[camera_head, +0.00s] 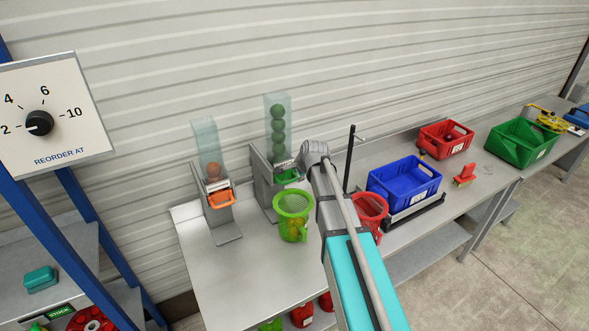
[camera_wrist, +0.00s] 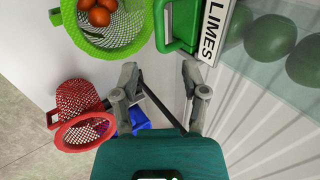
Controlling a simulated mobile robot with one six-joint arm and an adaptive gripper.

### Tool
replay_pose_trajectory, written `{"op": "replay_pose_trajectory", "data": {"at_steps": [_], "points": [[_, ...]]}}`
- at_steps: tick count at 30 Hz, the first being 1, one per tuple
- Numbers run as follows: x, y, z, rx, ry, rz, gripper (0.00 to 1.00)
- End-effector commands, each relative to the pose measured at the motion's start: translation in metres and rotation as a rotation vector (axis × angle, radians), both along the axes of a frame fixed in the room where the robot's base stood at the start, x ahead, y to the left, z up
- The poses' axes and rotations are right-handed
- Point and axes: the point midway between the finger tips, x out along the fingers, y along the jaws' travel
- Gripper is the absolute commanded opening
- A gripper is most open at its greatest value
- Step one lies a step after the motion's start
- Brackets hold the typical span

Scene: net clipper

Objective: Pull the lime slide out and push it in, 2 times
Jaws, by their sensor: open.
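The lime slide is a green part with a loop handle (camera_wrist: 181,25) at the top of the wrist view, beside a white LIMES label (camera_wrist: 212,30). In the head view the green slide (camera_head: 288,176) sits low on the front of the lime dispenser, under a clear tube (camera_head: 278,118) of green limes. The slide looks pushed in, but I cannot tell for sure. My gripper (camera_wrist: 160,76) is open and empty, with its fingertips apart from the handle, which lies beyond them.
A green net basket (camera_head: 294,205) holding orange fruit stands in front of the dispenser. A red net basket (camera_wrist: 83,115) is beside it. An orange-slide dispenser (camera_head: 220,198) stands to the left. A blue crate (camera_head: 404,190) and a black post (camera_head: 349,158) are to the right.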

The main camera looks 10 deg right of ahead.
Motion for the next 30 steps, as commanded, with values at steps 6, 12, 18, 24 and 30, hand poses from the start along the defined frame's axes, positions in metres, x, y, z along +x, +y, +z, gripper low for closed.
{"op": "replay_pose_trajectory", "data": {"at_steps": [6,12,18,24,30], "points": [[0.0,0.001,-0.001,0.0,0.0,0.002,0.57],[0.002,0.003,-0.004,-0.001,0.0,0.004,0.57],[0.009,0.005,-0.016,-0.001,0.0,0.005,0.57],[0.021,0.009,-0.035,-0.001,0.0,0.005,0.57],[0.033,0.013,-0.055,-0.001,0.001,0.005,0.57]]}}
